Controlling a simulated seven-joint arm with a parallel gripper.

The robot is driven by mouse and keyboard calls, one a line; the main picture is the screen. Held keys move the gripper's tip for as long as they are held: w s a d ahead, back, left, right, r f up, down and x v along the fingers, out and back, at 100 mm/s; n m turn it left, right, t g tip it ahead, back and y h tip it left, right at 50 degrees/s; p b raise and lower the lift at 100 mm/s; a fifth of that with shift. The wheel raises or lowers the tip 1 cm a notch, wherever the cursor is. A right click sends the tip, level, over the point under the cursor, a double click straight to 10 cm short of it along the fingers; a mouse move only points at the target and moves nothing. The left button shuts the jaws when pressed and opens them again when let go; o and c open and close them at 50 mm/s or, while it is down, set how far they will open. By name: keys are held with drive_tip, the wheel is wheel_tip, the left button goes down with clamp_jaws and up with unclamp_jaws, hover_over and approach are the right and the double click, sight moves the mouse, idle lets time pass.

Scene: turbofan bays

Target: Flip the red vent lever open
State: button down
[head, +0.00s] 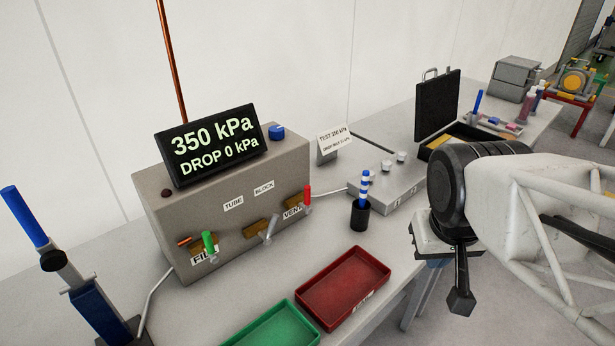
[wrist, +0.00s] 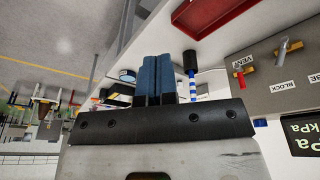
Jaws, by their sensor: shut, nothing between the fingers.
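The red vent lever (head: 307,198) is on the front of a grey test box (head: 235,205), at its right end by the VENT label. Its red handle points up. It also shows in the wrist view (wrist: 241,80), to the right of my fingers. My gripper (head: 460,300) hangs in front of the bench, well right of the lever and apart from it. In the wrist view my two fingers (wrist: 160,80) are pressed together with nothing between them. The display (head: 213,144) reads 350 kPa and DROP 0 kPa.
A green lever (head: 208,243) by FILL and a grey middle lever (head: 269,231) share the box front. A black cup (head: 360,216) with striped sticks stands between the box and my arm. Red (head: 344,287) and green (head: 268,326) trays lie in front.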

sight(307, 195)
drive_tip(key=w+a+f+n+t, duration=0.1)
drive_tip(key=w+a+n+t, duration=0.1)
drive_tip(key=w+a+n, duration=0.2)
drive_tip(key=w+a+n+t+y, duration=0.1)
drive_tip(key=w+a+n, duration=0.4)
drive_tip(key=w+a, duration=0.6)
drive_tip(key=shift+a+f+t, duration=0.4)
drive_tip(key=shift+a+t, duration=0.3)
drive_tip(key=shift+a, duration=4)
drive_tip(key=shift+w+f, duration=0.15)
drive_tip(key=w+d+f, duration=0.1)
drive_tip(key=w+f, duration=0.6)
drive_tip(key=w, duration=0.2)
drive_tip(key=shift+d+f, duration=0.35)
drive_tip(key=shift+d, duration=0.05)
